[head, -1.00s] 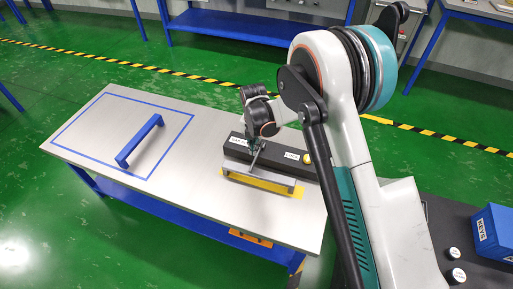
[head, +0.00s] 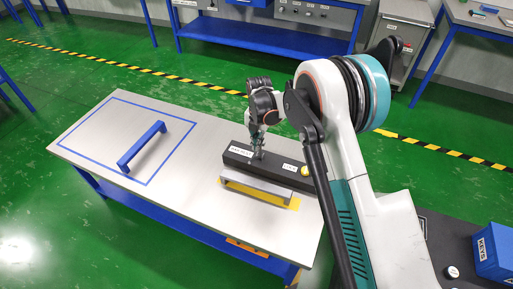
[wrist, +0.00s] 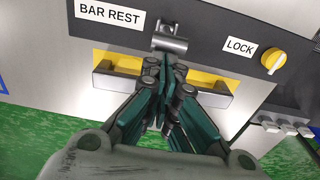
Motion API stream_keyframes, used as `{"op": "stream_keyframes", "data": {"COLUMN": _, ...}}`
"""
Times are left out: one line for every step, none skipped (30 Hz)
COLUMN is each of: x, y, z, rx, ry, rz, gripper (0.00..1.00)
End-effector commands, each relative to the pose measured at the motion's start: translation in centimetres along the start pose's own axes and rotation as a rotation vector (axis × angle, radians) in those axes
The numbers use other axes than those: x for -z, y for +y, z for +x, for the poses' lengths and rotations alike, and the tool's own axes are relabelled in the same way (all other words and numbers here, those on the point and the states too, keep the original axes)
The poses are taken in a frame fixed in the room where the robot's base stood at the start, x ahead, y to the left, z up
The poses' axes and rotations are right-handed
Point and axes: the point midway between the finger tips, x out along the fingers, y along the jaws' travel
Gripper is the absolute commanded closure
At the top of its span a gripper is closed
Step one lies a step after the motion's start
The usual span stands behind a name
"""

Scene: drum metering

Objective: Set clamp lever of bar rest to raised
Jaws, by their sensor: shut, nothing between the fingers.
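The bar rest is a long dark block (head: 283,168) on the bench, with "BAR REST" and "LOCK" labels and a yellow knob (wrist: 274,60). Its clamp lever (wrist: 170,42) shows in the wrist view as a short grey cylindrical part at the block's edge, just beyond my fingertips. In the head view a small grey piece of it (head: 259,155) stands at the block, partly hidden by my gripper. My gripper (wrist: 168,72) is shut and empty, close to the lever; I cannot tell whether they touch. The lever's exact angle is unclear.
A grey bar (head: 255,188) lies along the block's near side over a yellow patch (head: 293,202). A blue handle-shaped bar (head: 142,147) stands inside a blue taped outline on the left of the bench (head: 205,190). A blue KEYS box (head: 494,252) is at right.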

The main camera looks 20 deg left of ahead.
Motion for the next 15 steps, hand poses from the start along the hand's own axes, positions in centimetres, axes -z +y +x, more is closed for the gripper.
{"op": "stream_keyframes", "data": {"x": -0.6, "y": 0.0, "z": -0.2, "rx": 0.0, "ry": 0.0, "rz": 0.001, "gripper": 1.0}}
{"op": "stream_keyframes", "data": {"x": -0.9, "y": 0.0, "z": -0.2, "rx": 0.0, "ry": 0.0, "rz": 0.001, "gripper": 1.0}}
{"op": "stream_keyframes", "data": {"x": -1.4, "y": 0.0, "z": -0.3, "rx": 0.0, "ry": 0.0, "rz": 0.001, "gripper": 1.0}}
{"op": "stream_keyframes", "data": {"x": -1.8, "y": 0.0, "z": -0.3, "rx": 0.0, "ry": 0.0, "rz": 0.001, "gripper": 1.0}}
{"op": "stream_keyframes", "data": {"x": -2.1, "y": -0.1, "z": -0.4, "rx": 0.0, "ry": 0.0, "rz": 0.001, "gripper": 1.0}}
{"op": "stream_keyframes", "data": {"x": -2.5, "y": -0.1, "z": -0.4, "rx": 0.0, "ry": 0.0, "rz": 0.001, "gripper": 1.0}}
{"op": "stream_keyframes", "data": {"x": -2.9, "y": -0.1, "z": -0.4, "rx": 0.0, "ry": 0.0, "rz": 0.002, "gripper": 1.0}}
{"op": "stream_keyframes", "data": {"x": -3.2, "y": -0.1, "z": -0.4, "rx": 0.0, "ry": 0.0, "rz": 0.002, "gripper": 1.0}}
{"op": "stream_keyframes", "data": {"x": -3.6, "y": -0.1, "z": -0.4, "rx": 0.0, "ry": 0.0, "rz": 0.002, "gripper": 1.0}}
{"op": "stream_keyframes", "data": {"x": -3.9, "y": -0.1, "z": -0.3, "rx": 0.0, "ry": 0.0, "rz": 0.001, "gripper": 1.0}}
{"op": "stream_keyframes", "data": {"x": -4.2, "y": 0.0, "z": -0.3, "rx": 0.0, "ry": 0.0, "rz": 0.001, "gripper": 1.0}}
{"op": "stream_keyframes", "data": {"x": -4.6, "y": 0.0, "z": -0.3, "rx": 0.0, "ry": 0.0, "rz": 0.001, "gripper": 1.0}}
{"op": "stream_keyframes", "data": {"x": -4.8, "y": 0.0, "z": -0.2, "rx": 0.0, "ry": 0.0, "rz": 0.0, "gripper": 1.0}}
{"op": "stream_keyframes", "data": {"x": -5.1, "y": 0.0, "z": -0.2, "rx": 0.0, "ry": 0.0, "rz": 0.0, "gripper": 1.0}}
{"op": "stream_keyframes", "data": {"x": -5.4, "y": 0.0, "z": -0.1, "rx": 0.0, "ry": 0.0, "rz": 0.0, "gripper": 1.0}}
